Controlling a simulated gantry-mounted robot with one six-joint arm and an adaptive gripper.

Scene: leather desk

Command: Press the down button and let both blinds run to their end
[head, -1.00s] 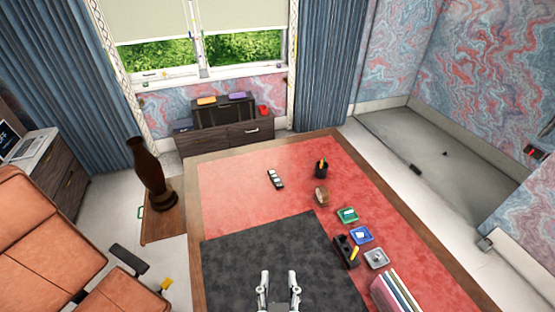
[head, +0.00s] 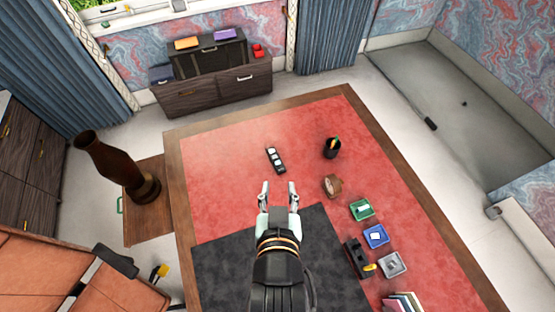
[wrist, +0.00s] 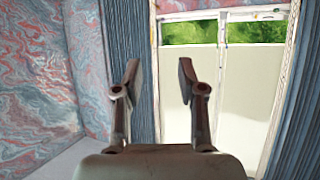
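A small black remote with several pale buttons (head: 275,160) lies on the red desk top. My gripper (head: 278,187) is above the desk, its two fingers pointing at the remote from the near side, apart from it. The gripper is open and empty; in the wrist view its fingers (wrist: 158,75) stand well apart. The button markings are too small to read.
Right of the remote stand a pen cup (head: 332,148) and a round brown object (head: 332,186). Green (head: 362,209), blue (head: 376,236) and grey (head: 393,264) square pieces line the right. A brown vase (head: 118,168) stands left. The red area around the remote is clear.

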